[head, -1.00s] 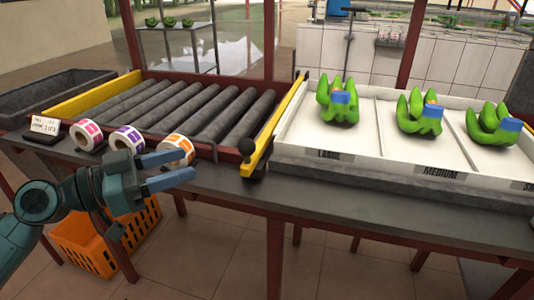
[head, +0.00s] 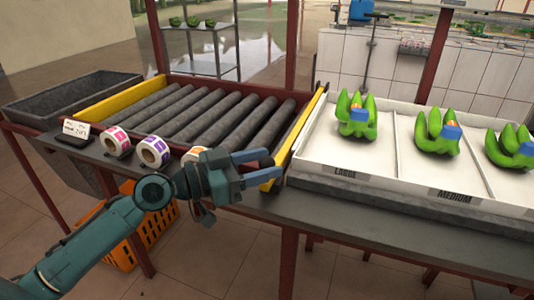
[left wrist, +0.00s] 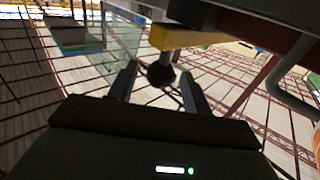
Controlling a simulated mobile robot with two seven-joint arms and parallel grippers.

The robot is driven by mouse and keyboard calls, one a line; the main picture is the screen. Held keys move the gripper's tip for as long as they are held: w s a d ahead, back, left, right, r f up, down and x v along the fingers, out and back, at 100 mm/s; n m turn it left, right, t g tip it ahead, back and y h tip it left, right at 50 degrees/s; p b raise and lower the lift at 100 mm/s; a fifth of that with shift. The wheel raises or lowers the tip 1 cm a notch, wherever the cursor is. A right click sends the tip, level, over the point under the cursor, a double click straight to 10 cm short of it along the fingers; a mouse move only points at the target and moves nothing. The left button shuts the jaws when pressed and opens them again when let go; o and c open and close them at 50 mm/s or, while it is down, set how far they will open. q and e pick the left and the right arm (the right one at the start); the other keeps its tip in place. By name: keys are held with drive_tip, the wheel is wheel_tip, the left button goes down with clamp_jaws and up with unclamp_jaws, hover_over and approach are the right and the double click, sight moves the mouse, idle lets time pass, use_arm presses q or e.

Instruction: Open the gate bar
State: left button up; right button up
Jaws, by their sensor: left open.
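The yellow gate bar (head: 305,121) stands along the right end of the roller conveyor, beside the white sorting tray. In the left wrist view the bar (left wrist: 188,38) runs across the top, with a dark round knob (left wrist: 160,75) on a short stem below its end. My left gripper (head: 272,165) is open at the near end of the bar. In the left wrist view its two fingers (left wrist: 158,88) lie to either side of the knob, apart from it as far as I can see. The knob is hidden by the gripper in the head view. My right gripper is not in view.
The conveyor rollers (head: 208,112) are bare. Label rolls, including a purple one (head: 153,151), stand on the table's front edge, one partly behind my left arm. The white tray (head: 399,140) holds green banana bunches (head: 357,120). An orange crate (head: 120,240) is below.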

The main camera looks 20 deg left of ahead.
use_arm(q)
drive_tip(key=shift+w+d, duration=0.45)
drive_tip(key=shift+d, duration=0.1)
drive_tip(key=shift+c, duration=0.4)
clamp_jaws()
